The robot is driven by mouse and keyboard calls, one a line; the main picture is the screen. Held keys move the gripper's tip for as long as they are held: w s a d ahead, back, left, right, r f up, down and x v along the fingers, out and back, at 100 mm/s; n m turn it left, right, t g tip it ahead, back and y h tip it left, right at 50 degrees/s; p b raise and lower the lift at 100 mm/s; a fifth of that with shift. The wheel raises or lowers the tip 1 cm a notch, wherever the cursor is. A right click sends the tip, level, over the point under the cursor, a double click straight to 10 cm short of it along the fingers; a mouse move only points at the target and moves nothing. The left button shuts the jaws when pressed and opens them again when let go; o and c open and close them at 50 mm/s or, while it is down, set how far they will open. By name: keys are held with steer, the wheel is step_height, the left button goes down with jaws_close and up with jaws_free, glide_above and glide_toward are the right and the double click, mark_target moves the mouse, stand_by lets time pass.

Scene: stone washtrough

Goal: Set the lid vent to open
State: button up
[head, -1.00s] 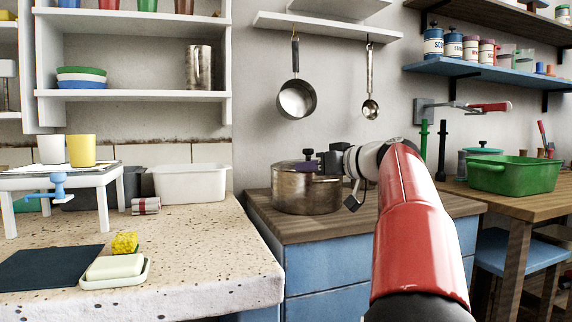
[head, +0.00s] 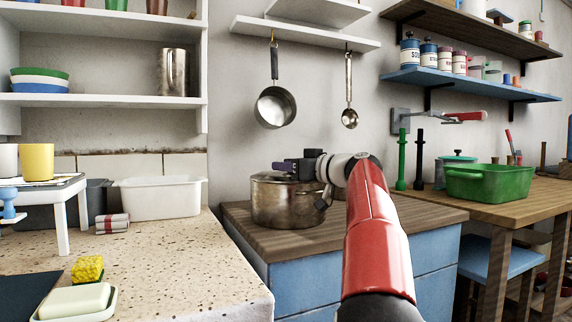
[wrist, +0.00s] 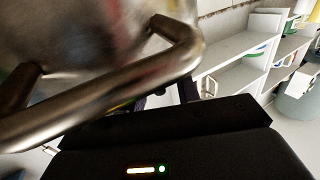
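The metal pot (head: 285,205) stands upright on the wooden counter top, with its lid on. My gripper (head: 286,166) is at the height of the pot's lid, over its near right part in the head view. Its dark fingers and the black hand cover much of the lid top. The lid vent cannot be made out. In the wrist view a thick metal loop handle (wrist: 130,85) is very close to the camera, with the blurred metal pot body (wrist: 85,35) behind it. My gripper's fingers are mostly hidden behind this handle, so their opening cannot be judged.
The wooden counter top (head: 400,213) is clear right of the pot. A saucepan (head: 275,106) and a ladle (head: 349,117) hang on the wall above. A green tub (head: 489,183) stands on the table at right. A white basin (head: 160,198) stands on the stone counter at left.

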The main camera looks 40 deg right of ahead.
steer(key=shift+w+a, duration=0.1)
steer(key=shift+w, duration=0.15)
steer(key=shift+c, duration=0.3)
jaws_close()
steer(key=shift+a+f+m+h+b, duration=0.1)
steer(key=shift+f+m+h+b, duration=0.25)
steer(key=shift+b, duration=0.35)
steer(key=shift+r+m+h+b, duration=0.25)
steer(key=shift+m+h+b, duration=0.15)
steer(key=shift+h, duration=0.35)
steer(key=shift+r, duration=0.1)
steer(key=shift+o, duration=0.3)
jaws_free()
